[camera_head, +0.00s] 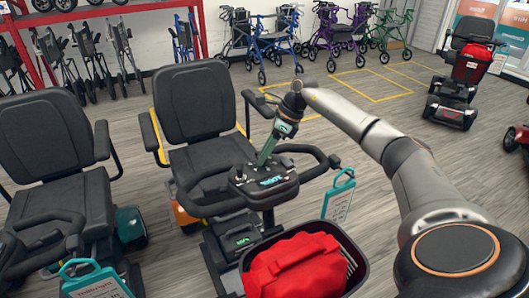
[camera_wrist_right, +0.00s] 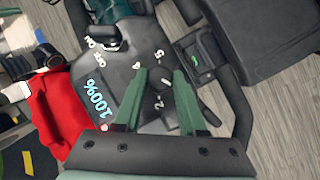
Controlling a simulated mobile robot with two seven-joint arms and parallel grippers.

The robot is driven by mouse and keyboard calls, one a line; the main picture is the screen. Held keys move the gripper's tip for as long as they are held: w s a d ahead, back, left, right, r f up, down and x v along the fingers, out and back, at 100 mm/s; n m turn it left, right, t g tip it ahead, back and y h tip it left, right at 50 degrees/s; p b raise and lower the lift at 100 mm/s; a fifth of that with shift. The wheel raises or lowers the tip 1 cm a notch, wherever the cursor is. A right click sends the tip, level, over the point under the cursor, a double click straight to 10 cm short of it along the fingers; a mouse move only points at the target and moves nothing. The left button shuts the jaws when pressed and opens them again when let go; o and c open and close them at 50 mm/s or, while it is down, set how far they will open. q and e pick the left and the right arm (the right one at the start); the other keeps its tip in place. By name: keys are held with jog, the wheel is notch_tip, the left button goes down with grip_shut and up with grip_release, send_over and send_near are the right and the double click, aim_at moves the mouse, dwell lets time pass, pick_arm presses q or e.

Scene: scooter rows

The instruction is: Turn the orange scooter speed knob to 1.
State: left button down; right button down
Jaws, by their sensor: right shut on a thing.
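The orange scooter (camera_head: 186,215) stands in the middle of the head view, with a black seat and a dark tiller console (camera_head: 262,184). The console (camera_wrist_right: 112,72) also shows in the right wrist view, with a blue 100% display, ON and OFF marks and white numerals around a dial. My right gripper (camera_head: 263,160) points down onto the console from above. Its green fingers (camera_wrist_right: 161,72) are shut on the speed knob, which sits low between them and is mostly hidden. A white mark shows between the fingers; I cannot tell which number the knob points to. My left gripper is out of view.
A black basket (camera_head: 360,262) with a red bag (camera_head: 295,268) sits in front of the tiller. A teal tag (camera_head: 339,198) hangs beside the handlebar. A teal scooter (camera_head: 130,224) stands close at left. Walkers and a red scooter (camera_head: 472,62) are farther back.

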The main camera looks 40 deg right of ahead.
dwell(0.4)
jog(key=shift+c, duration=2.4)
grip_release()
jog(key=v, duration=1.2)
jog(key=shift+d+r, duration=0.2)
jog(key=shift+r, duration=0.05)
jog(key=shift+s+a+f, duration=0.1)
jog(key=shift+s, duration=0.1)
